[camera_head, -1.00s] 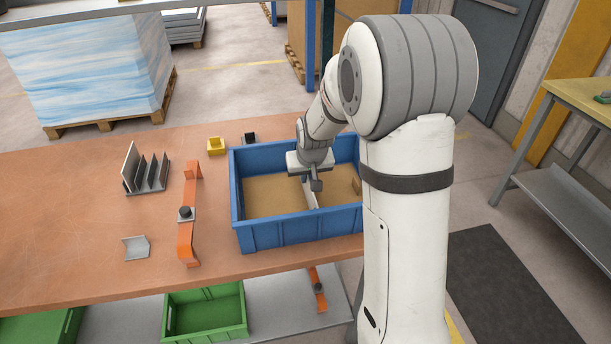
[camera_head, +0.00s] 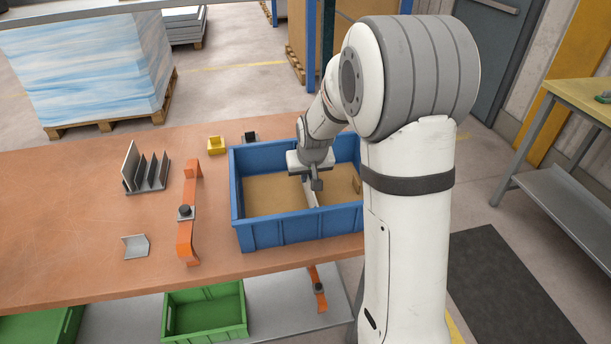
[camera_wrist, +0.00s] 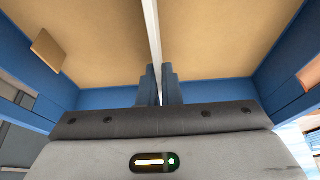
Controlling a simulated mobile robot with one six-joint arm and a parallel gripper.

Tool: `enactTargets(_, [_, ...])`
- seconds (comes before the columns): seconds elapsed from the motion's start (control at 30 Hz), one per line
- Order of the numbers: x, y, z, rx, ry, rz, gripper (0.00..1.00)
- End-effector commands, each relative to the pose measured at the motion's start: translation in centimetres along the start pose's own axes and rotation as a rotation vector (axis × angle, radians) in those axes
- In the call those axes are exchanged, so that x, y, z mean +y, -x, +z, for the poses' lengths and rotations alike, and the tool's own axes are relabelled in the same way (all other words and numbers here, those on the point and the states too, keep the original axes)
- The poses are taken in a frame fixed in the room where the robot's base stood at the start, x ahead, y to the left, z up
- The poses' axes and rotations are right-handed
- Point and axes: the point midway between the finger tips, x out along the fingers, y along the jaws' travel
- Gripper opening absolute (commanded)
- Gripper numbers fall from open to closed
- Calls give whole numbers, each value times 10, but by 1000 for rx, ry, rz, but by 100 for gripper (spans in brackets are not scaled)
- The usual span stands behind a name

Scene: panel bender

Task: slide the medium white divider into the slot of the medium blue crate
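The blue crate (camera_head: 287,233) stands on the workbench, with a light brown floor inside. My gripper (camera_head: 316,183) is down inside the crate. The white divider (camera_head: 309,193) stands on edge below the gripper and shows as a thin upright strip in the head view. In the wrist view the divider (camera_wrist: 152,30) runs edge-on between the two fingers (camera_wrist: 159,88), which are closed on it. The slot is not clearly visible, so I cannot tell whether the divider is seated in it.
A grey rack (camera_head: 154,175) with another white panel stands at the left. An orange strap-like bracket (camera_head: 187,238), a yellow bin (camera_head: 216,146) and a grey angled piece (camera_head: 135,246) lie on the bench (camera_head: 75,215). A small brown block (camera_wrist: 47,50) sits at the crate's inner wall.

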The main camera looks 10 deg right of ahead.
Motion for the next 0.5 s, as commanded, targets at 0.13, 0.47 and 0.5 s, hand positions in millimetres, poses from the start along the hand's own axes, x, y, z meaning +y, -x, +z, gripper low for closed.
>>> enactTargets(0.13, [0,-3,4,-10,0,0,15])
enactTargets(0.47, [0,-2,3,-7,-1,0,30])
enactTargets(0.5, [0,-2,3,-7,-1,0,30])
